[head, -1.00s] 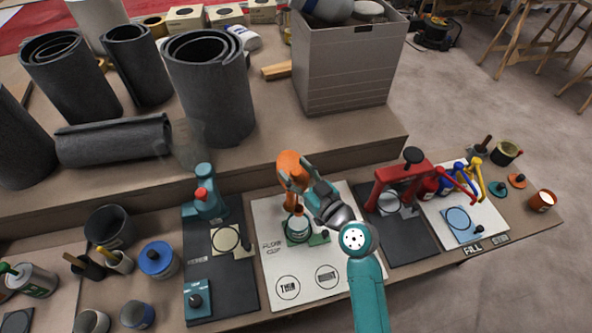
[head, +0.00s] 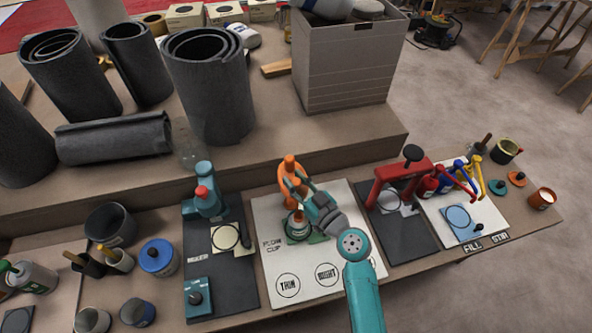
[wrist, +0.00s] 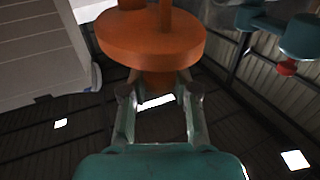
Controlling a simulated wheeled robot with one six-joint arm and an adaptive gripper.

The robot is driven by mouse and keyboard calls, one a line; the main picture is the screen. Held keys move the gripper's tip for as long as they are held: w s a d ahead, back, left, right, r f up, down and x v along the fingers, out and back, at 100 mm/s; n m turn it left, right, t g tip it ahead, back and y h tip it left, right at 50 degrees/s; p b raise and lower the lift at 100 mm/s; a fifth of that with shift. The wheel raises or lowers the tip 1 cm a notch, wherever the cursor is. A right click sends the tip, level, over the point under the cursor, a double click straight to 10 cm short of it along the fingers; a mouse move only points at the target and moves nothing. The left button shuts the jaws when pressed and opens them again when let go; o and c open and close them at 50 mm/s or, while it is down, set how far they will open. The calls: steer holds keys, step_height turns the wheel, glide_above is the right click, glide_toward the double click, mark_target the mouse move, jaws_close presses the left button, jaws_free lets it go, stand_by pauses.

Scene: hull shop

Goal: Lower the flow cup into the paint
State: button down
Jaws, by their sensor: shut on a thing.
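The orange flow cup (head: 292,174) is upright above the white board marked "FLOW CUP" (head: 262,222). My gripper (head: 312,204) reaches it from the right and is shut on it. In the wrist view a broad orange disc with a stem (wrist: 150,40) fills the top, with my gripper's two fingers (wrist: 155,100) below it. The paint pot (head: 297,231) stands on the board directly under the orange part. My gripper and the orange part cover its mouth, so I cannot tell whether the cup touches the paint.
A teal device with a red knob (head: 203,200) stands to the left. A red frame (head: 402,180) stands close on the right. A large grey box (head: 345,70) and dark rolls (head: 210,90) stand on the raised shelf behind. The board's front, with printed circles, is bare.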

step_height(320, 180, down, 6)
stand_by(0.4)
steer(key=c, duration=0.8)
jaws_free()
steer(key=shift+f, duration=0.1)
steer(key=shift+c, duration=0.2)
steer(key=shift+s, duration=0.1)
steer(key=v, duration=1.2)
steer(key=shift+a, duration=0.1)
